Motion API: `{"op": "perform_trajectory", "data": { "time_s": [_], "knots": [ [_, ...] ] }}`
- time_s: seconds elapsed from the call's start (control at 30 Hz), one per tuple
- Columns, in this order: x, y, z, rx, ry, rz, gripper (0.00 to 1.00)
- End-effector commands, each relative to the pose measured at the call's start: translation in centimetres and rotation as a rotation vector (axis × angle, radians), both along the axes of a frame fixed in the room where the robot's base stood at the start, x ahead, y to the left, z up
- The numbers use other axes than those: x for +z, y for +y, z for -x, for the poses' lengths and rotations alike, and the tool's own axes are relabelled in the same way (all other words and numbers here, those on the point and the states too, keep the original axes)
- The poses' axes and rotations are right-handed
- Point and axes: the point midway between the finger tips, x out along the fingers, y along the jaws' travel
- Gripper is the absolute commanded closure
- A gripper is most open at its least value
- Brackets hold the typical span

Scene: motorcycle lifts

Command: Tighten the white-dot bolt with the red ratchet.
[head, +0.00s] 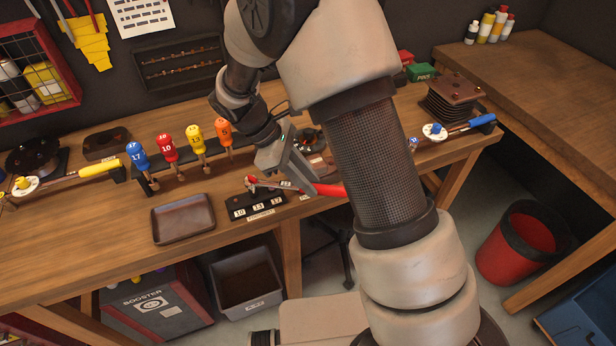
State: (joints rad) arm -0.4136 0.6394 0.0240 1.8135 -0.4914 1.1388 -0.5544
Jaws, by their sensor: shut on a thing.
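The red ratchet (329,190) has a red handle and a thin metal shank. It lies across the view just right of the middle of the workbench, with its head end at the left, over or just behind a black socket block (255,203) marked 10, 13 and 17. My gripper (305,181) reaches down from behind and is shut on the red ratchet near where handle and shank meet. My arm hides part of the bench behind it. I cannot make out the white-dot bolt in this view.
Coloured numbered drivers (168,150) stand in a rack left of my gripper. An empty tray (183,218) lies in front. A yellow-handled tool (98,168) rests at left, a blue-handled one (481,120) at right. A red bin (518,247) stands on the floor.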

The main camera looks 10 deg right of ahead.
Motion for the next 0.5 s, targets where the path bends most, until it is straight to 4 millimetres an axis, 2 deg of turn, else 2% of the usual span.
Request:
{"op": "perform_trajectory", "data": {
  "time_s": [0.3, 0.5],
  "knots": [
    [0.0, 1.0, 2.5, -0.196, 0.001, -0.001, 1.00],
    [0.0, 1.2, 2.8, -0.221, -0.001, -0.001, 1.00]
  ]
}}
